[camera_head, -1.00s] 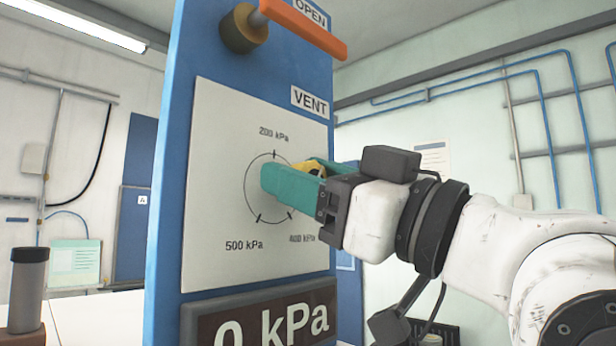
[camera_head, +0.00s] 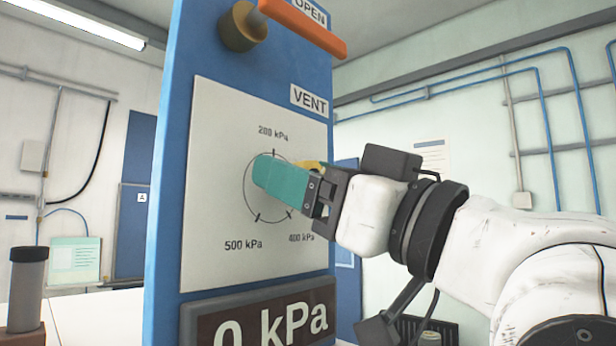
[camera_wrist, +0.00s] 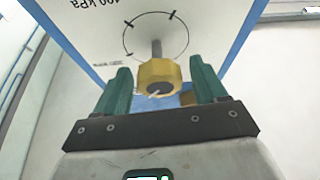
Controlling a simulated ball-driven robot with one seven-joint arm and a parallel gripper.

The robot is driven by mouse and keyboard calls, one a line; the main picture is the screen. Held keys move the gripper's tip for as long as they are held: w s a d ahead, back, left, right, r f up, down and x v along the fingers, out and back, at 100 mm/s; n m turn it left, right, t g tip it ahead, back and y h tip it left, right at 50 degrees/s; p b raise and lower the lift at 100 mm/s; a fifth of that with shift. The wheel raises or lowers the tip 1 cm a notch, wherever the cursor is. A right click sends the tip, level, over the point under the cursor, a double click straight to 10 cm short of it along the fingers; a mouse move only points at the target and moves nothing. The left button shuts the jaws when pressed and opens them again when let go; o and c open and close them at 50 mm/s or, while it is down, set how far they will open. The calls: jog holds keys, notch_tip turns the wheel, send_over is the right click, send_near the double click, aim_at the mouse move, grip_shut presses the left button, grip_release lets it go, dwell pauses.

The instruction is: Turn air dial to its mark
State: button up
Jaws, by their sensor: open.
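The air dial is a yellow knob (camera_wrist: 158,78) on a grey shaft, standing out from a white scale plate (camera_head: 215,190) with a marked circle. In the wrist view it sits between the two green fingers of my gripper (camera_wrist: 160,72), with gaps on both sides. A light mark shows on its front face. In the head view my gripper (camera_head: 280,175) is in front of the plate, tilted, and its near finger hides most of the knob. The display (camera_head: 270,318) below reads 0 kPa. Labels 200, 400 and 500 kPa show around the circle.
An orange lever (camera_head: 303,28) on a brass valve sits above the plate, near the OPEN and VENT labels.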

jog(key=b+v, duration=0.3)
jog(key=v, duration=0.7)
jog(key=shift+s+d+f, duration=0.2)
jog(key=shift+d, duration=0.05)
